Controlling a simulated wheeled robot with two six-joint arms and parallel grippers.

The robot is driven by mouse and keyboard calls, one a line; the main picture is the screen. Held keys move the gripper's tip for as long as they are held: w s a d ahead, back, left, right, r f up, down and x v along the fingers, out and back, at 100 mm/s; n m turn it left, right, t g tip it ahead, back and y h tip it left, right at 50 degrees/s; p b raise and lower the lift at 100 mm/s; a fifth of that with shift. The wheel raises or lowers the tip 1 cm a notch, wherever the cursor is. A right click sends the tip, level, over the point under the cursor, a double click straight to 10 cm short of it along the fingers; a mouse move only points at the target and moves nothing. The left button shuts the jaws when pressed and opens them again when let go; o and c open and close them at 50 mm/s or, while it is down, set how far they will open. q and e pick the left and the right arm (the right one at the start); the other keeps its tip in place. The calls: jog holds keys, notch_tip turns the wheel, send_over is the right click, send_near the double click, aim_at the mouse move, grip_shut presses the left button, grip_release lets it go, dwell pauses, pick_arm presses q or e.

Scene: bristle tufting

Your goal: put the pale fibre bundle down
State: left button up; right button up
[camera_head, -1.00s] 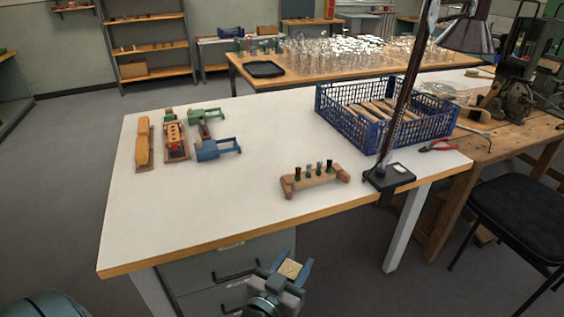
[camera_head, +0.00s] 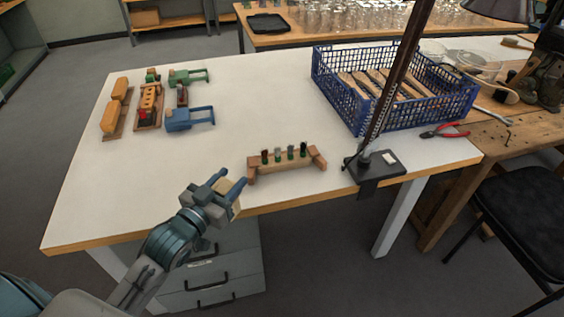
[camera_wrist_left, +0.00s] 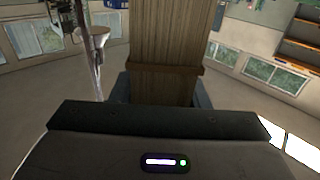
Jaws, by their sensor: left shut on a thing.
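My left gripper (camera_head: 227,184) is over the front edge of the white table (camera_head: 140,205), just left of the wooden rack. It is shut on the pale fibre bundle (camera_head: 234,206), which shows as a small beige patch at the jaws and is mostly hidden by them. In the left wrist view the bundle (camera_wrist_left: 176,35) is a broad brownish piece with lengthwise streaks and a band across it, standing up from between the fingers. I cannot tell from the head view whether it touches the table. My right gripper is not in view.
The wooden rack (camera_head: 281,168) holds several short dark tufts. A black lamp base (camera_head: 376,168) and a blue crate (camera_head: 395,118) stand to the right. Green and blue clamp-like tools (camera_head: 190,120) and wooden blocks (camera_head: 113,117) lie at the left. The table's middle is clear.

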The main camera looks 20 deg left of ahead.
pick_arm(q)
jog(key=shift+w+a+r, duration=0.15)
jog(key=shift+w, duration=0.05)
jog(key=w+d+f, duration=0.2)
jog(key=w, duration=0.5)
jog(key=w+d+f, duration=0.3)
jog(key=w, duration=0.5)
jog(key=shift+d, duration=0.25)
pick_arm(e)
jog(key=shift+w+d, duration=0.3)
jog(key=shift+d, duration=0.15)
